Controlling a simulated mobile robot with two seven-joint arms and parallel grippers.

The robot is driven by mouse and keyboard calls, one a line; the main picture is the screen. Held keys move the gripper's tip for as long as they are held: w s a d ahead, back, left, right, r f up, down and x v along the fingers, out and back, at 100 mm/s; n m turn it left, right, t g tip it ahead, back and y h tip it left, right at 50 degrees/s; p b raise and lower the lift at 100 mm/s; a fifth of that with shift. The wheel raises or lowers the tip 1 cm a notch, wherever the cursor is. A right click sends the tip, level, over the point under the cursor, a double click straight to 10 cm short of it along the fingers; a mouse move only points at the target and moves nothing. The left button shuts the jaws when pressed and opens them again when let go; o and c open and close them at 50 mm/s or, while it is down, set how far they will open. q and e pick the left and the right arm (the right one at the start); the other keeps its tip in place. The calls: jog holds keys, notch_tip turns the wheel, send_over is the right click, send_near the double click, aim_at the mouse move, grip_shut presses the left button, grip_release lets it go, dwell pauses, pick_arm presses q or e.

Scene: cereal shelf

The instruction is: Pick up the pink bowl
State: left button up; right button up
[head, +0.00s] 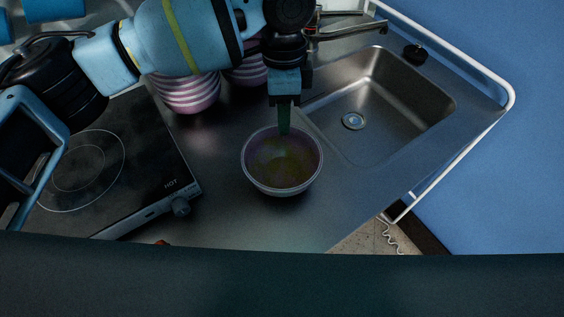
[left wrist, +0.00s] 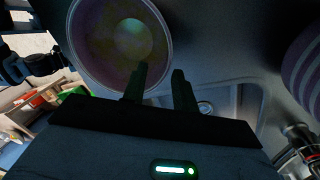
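The bowl (head: 283,176) stands upright on the metal counter, left of the sink. It has a pale rim and a dim pinkish-purple inside, and it looks empty. My left gripper (head: 284,128) points down at the bowl's far rim. In the left wrist view, the fingers of my left gripper (left wrist: 160,76) are apart. One finger overlaps the bowl (left wrist: 92,58) and the other shows just outside its rim. I cannot tell whether either finger touches the bowl. My right gripper does not show clearly in either view.
Pink-and-white striped vessels (head: 188,94) stand behind the bowl, under my left arm. A black hotplate (head: 90,165) with a knob lies at the left. The sink (head: 385,100) with a faucet (head: 345,29) is at the right, inside a white rail (head: 470,55).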

aim_at(282, 165)
pick_arm(q)
jog(key=f, duration=0.4)
jog(key=shift+s+a+f, duration=0.1)
jog(key=shift+a+f, duration=0.05)
jog(key=shift+a, duration=0.15)
grip_shut()
